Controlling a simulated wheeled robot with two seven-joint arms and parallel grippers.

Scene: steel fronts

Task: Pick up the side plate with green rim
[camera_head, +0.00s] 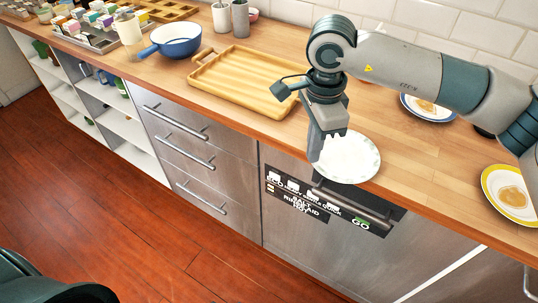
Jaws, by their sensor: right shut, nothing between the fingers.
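A white plate (354,160) with a pale greenish, scalloped rim lies on the wooden counter near its front edge. It looks empty; its left part is hidden by my right gripper. My right gripper (317,152) points down at the plate's left edge, shut with nothing in it. I cannot tell whether the fingertips touch the plate. My left gripper is not in view; only a dark part of my body shows at the bottom left.
A wooden tray (240,80) lies left of my right arm. A blue bowl (177,46) and cups (240,18) stand farther left. A blue-rimmed plate (428,108) and a yellow-rimmed plate (493,182), both with food, lie to the right. A dishwasher handle (352,207) juts out below the plate.

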